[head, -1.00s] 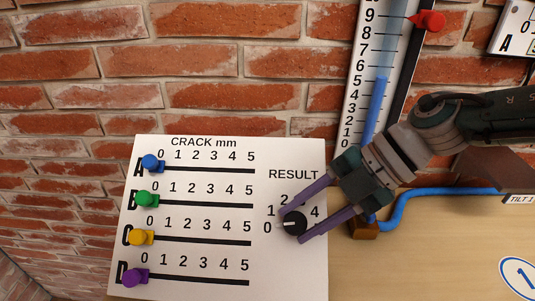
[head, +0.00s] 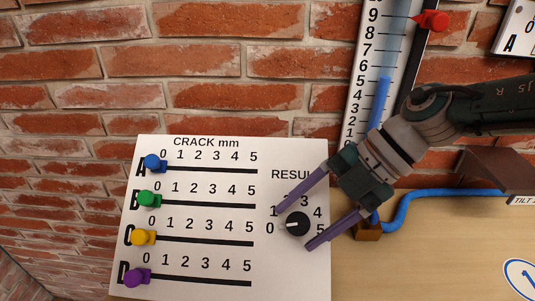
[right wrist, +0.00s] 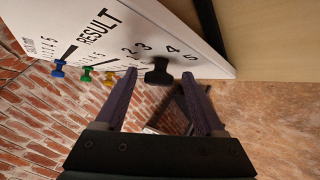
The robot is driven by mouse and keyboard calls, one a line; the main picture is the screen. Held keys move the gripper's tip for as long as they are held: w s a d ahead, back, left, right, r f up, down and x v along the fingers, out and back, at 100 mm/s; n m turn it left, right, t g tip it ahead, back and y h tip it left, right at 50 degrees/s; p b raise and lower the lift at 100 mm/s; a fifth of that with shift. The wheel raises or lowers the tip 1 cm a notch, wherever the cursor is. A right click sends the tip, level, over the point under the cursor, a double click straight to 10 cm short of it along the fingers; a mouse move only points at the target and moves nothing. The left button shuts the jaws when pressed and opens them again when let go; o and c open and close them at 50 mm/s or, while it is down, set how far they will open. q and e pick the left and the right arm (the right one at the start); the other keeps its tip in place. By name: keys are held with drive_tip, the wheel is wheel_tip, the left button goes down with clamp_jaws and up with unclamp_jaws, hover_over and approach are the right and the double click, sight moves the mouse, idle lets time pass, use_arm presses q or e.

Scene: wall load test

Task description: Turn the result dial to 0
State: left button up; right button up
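The result dial (head: 297,224) is a black round knob with a white mark, low on the right side of the white crack board (head: 200,222). Its mark points left, toward the printed 0. My right gripper (head: 295,229) is open, its two purple fingers spread wide on either side of the dial and apart from it. One finger covers part of the word RESULT and some numbers. In the right wrist view the dial (right wrist: 158,72) shows between and beyond the open fingertips, with nothing held. My left gripper is not in view.
Blue (head: 154,162), green (head: 148,198), yellow (head: 143,237) and purple (head: 137,278) sliders sit at the left ends of their tracks. A gauge with a red pointer (head: 432,20) stands behind my right arm. A blue hose (head: 430,194) runs to the right above the bench.

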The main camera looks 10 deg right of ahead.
drive_tip(key=shift+r, duration=0.15)
drive_tip(key=shift+d+r, duration=0.25)
drive_tip(key=w+p+v, duration=0.1)
drive_tip(key=p+v, duration=0.1)
drive_tip(key=v, duration=0.7)
drive_tip(key=shift+s, duration=0.45)
